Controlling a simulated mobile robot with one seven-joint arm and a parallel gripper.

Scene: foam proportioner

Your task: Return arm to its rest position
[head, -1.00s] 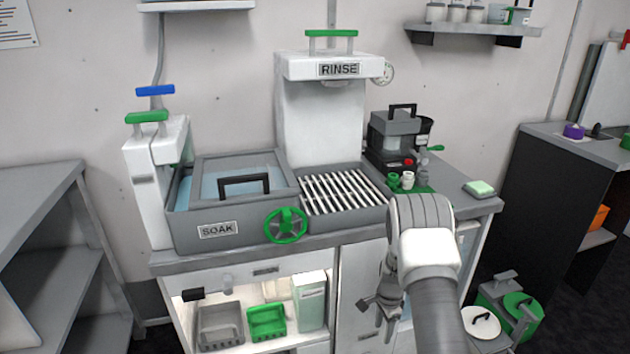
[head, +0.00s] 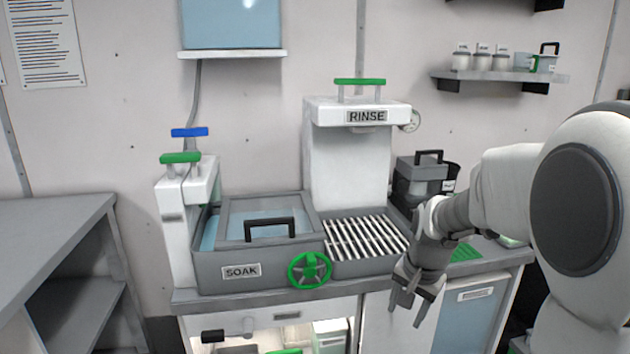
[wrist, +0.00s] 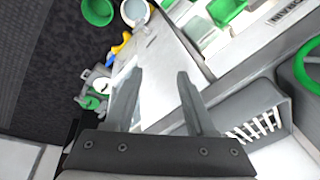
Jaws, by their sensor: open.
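My gripper (head: 409,304) hangs in front of the counter's front edge, below and right of the rinse grate, with its fingers pointing down. It is open and empty. In the wrist view, my gripper (wrist: 155,85) shows its two fingers apart with nothing between them. My arm comes in from the right and hides part of the counter's right side in the head view.
The soak basin (head: 212,272) with its green wheel (head: 310,270) and the rinse grate (head: 372,238) are left of my gripper. A black-handled machine (head: 405,180) stands behind it. A grey shelf unit (head: 50,225) stands far left. Wall shelves hang above.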

